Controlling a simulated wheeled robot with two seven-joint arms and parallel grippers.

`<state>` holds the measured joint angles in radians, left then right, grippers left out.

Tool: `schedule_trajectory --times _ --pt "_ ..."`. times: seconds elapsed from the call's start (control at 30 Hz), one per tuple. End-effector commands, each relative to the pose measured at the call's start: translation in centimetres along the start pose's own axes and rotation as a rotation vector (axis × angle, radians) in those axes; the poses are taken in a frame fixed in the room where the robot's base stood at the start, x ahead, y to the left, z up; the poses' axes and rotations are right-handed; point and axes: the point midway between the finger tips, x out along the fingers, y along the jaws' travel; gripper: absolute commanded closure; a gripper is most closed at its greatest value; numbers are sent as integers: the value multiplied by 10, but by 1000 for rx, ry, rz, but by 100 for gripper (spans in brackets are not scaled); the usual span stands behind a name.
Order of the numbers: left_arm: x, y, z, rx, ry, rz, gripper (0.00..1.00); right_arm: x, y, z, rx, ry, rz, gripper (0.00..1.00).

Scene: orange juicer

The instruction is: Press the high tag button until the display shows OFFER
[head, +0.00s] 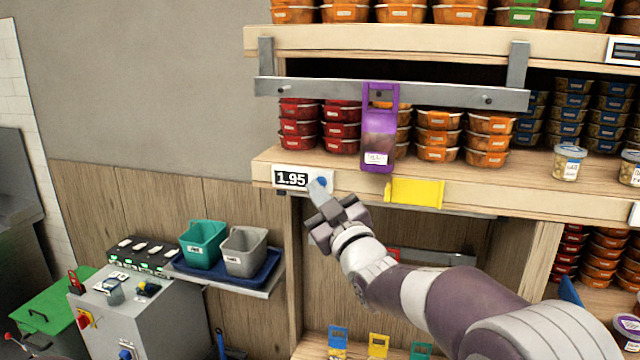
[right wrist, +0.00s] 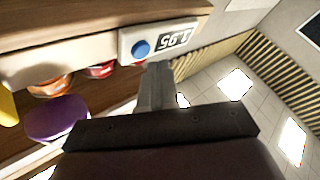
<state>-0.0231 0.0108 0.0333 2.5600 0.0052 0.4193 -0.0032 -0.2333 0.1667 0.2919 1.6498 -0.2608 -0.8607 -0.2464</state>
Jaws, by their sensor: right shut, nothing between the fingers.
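The high tag (head: 291,178) is a white unit on the front edge of the upper shelf, and its dark display reads 1.95. Its round blue button (head: 322,181) is at the right end, partly behind my fingertips in the head view. In the right wrist view the tag appears upside down, with the blue button (right wrist: 141,48) fully visible. My right gripper (head: 318,188) is shut and empty, its fingertips just in front of the button's end of the tag. In the right wrist view the fingertips (right wrist: 158,72) lie just beside the button; I cannot tell contact. My left gripper is not in view.
A purple pack (head: 378,140) hangs from a metal rail (head: 420,95) above the shelf. A yellow tag (head: 415,192) sits on the shelf edge right of my gripper. Teal (head: 203,243) and grey (head: 244,251) bins stand on a blue tray below left.

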Motion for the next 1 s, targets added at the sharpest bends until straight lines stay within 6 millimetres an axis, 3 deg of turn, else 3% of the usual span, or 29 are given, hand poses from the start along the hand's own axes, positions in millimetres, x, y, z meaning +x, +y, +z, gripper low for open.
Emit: schedule_trajectory --times 1.0 --pt "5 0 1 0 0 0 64 6 5 5 0 0 0 100"
